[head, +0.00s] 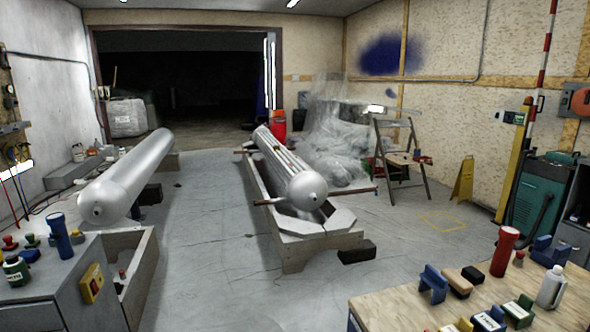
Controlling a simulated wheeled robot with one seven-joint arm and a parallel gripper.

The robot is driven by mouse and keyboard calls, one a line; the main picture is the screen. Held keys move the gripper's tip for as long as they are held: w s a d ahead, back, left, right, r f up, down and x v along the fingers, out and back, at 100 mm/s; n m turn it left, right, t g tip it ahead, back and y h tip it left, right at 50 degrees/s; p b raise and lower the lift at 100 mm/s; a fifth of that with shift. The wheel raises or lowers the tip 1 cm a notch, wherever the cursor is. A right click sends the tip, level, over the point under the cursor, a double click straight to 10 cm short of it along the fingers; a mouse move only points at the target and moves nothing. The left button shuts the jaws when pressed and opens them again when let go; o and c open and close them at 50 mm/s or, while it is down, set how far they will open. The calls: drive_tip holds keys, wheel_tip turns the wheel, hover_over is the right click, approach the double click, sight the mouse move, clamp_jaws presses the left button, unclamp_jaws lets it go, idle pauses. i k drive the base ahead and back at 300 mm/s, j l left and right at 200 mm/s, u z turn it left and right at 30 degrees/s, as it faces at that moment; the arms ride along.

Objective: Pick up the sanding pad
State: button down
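The sanding pad cannot be told for certain at this size. Several small block-like pieces lie on the wooden-topped bench (400,310) at the lower right. Among them are a tan block with a dark part (459,284), a black block (473,275) beside it, and a blue piece with upright sides (433,284) to their left. Green-and-pale blocks (519,311) lie nearer the front. More blue pieces (548,252) lie at the bench's back right. My gripper is not in view.
A red cylinder (504,252) and a white bottle (551,287) stand on the bench. A grey cabinet (45,278) with small items is at the left. Long silver cylinders (127,178) rest on supports. A stepladder (400,160) stands behind. Grey floor (400,236) is open between.

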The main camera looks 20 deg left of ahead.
sight(473, 275)
drive_tip(key=u, duration=0.4)
drive_tip(key=i+l+u, duration=0.1)
drive_tip(key=l+u, duration=0.15)
drive_tip(key=i+l+u, duration=0.1)
drive_tip(key=l+u, duration=0.15)
drive_tip(key=l, duration=0.15)
drive_tip(key=i+l+u, duration=0.2)
drive_tip(key=l, duration=0.15)
drive_tip(key=i+l+u, duration=0.1)
drive_tip(key=l+u, duration=0.15)
drive_tip(key=l, duration=2.3)
